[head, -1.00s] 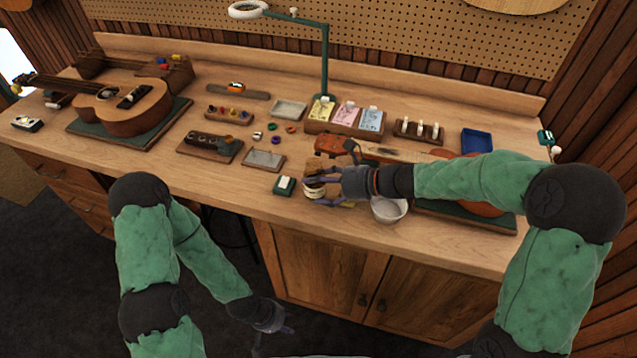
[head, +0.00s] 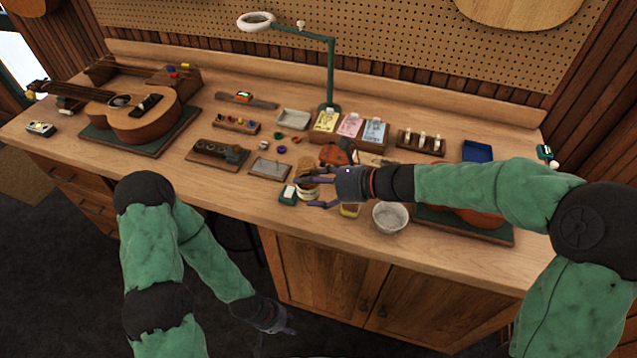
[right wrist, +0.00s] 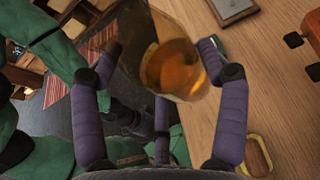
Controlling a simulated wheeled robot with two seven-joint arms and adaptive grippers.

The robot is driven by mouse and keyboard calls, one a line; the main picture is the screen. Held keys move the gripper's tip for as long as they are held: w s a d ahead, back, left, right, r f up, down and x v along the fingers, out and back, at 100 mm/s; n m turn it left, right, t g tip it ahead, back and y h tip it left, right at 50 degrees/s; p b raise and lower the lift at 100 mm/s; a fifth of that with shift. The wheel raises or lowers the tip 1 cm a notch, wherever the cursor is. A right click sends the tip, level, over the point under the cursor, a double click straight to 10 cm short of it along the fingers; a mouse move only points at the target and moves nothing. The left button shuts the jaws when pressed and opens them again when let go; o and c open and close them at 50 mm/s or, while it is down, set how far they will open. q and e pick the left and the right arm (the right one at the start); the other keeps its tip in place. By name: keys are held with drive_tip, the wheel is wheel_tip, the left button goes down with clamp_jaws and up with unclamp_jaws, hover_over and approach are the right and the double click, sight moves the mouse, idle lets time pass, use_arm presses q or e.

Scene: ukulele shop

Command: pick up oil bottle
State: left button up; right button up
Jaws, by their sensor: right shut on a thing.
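The oil bottle (right wrist: 165,55) is amber and see-through, with orange-yellow liquid in it. It fills the upper middle of the right wrist view, tilted in that picture. My right gripper (right wrist: 158,75) has its purple fingers around it and is shut on it. In the head view my right gripper (head: 318,188) is over the front part of the workbench, and the bottle (head: 312,174) shows as a small amber shape partly hidden by the fingers. My left gripper (head: 276,322) hangs low in front of the cabinet, away from the bench top; its fingers are too small to read.
A green-and-white block (head: 287,195) stands just left of my right gripper, and a white bowl (head: 389,217) to its right. A yellow-topped item (head: 350,210) lies at the front edge. A ukulele (head: 140,115) on a mat is at the left, a lamp (head: 331,70) behind.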

drive_tip(key=s+a+r+p, duration=0.2)
drive_tip(key=s+a+r, duration=0.3)
drive_tip(key=s+a, duration=0.1)
drive_tip(key=shift+s+a, duration=0.15)
drive_tip(key=shift+s, duration=0.6)
